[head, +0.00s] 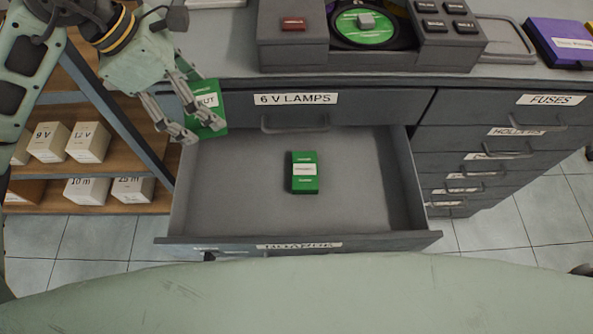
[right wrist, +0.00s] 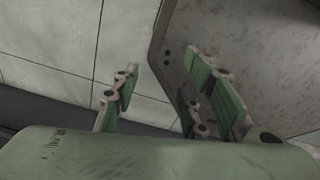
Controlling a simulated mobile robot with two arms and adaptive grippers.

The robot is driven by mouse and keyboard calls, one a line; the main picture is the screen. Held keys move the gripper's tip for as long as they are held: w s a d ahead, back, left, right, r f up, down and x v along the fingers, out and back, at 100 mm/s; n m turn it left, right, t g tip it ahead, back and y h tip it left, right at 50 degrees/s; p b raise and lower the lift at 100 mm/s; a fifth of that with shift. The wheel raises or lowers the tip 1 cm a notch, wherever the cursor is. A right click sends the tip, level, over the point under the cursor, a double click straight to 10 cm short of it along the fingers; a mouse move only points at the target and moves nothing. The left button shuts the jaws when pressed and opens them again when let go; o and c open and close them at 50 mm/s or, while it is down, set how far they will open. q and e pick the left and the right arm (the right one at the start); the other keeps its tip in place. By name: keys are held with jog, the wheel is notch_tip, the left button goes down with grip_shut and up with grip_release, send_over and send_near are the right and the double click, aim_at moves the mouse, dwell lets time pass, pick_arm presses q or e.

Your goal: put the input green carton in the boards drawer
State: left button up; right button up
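A green carton (head: 209,101) with a white label ending in "UT" is at my left gripper (head: 190,122), over the left rear corner of the open drawer. The gripper's fingers are closed against it and hide part of it. The boards drawer (head: 240,212) is pulled open, its front label partly hidden along the lower edge. Another green carton (head: 305,184) with a white band lies inside near the middle. In the right wrist view, my right gripper (right wrist: 165,88) has its fingers spread and empty near a drawer corner (right wrist: 160,50).
The shut 6 V lamps drawer (head: 340,105) is above the open one. Shut labelled drawers (head: 500,150) stand to the right. A shelf at left holds several white boxes (head: 88,142). The open drawer has bare floor around its carton.

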pick_arm(q)
jog(key=shift+w+d+r+n, duration=0.1)
jog(key=shift+w+r+n, duration=0.05)
jog(key=shift+r+n, duration=0.55)
jog(key=shift+r+t, duration=0.15)
jog(key=shift+t, duration=0.15)
jog(key=p, duration=0.2)
send_over(238, 177)
jog(key=a, duration=0.2)
jog(key=f, duration=2.3)
jog(key=shift+s+d, duration=0.25)
jog(key=shift+s, duration=0.05)
notch_tip(238, 177, down, 5)
pick_arm(e)
jog(key=shift+d+r, duration=0.2)
jog(key=shift+r, duration=0.3)
jog(key=shift+d+r, duration=0.15)
jog(key=shift+r, duration=0.35)
pick_arm(q)
jog(key=shift+f, duration=0.1)
jog(key=shift+f, duration=0.15)
jog(key=o, duration=1.1)
pick_arm(e)
jog(key=shift+f, duration=0.1)
